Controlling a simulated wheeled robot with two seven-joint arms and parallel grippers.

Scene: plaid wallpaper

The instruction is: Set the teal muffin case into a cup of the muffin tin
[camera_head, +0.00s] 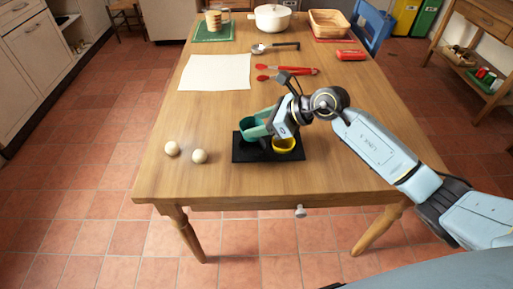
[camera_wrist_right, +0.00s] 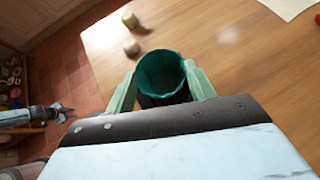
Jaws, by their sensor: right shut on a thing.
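The teal muffin case (camera_wrist_right: 162,72) is a ribbed, open-topped cup between the two pale green fingers of my right gripper (camera_wrist_right: 163,84), which is shut on it. In the head view the right gripper (camera_head: 258,124) holds the teal case (camera_head: 257,131) at the black muffin tin (camera_head: 240,155), over its left part. The gripper hides much of the case and the tin's back. I cannot tell whether the case touches the tin. A yellow case (camera_head: 284,144) sits in the tin's right part. What looks like my left gripper (camera_wrist_right: 62,113) shows small at the left of the wrist view, away from the tin.
A white sheet (camera_head: 215,72), red tongs (camera_head: 288,70), a spoon (camera_head: 272,47) and a red box (camera_head: 350,55) lie farther back. A mug, a pot and a basket stand at the far edge.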

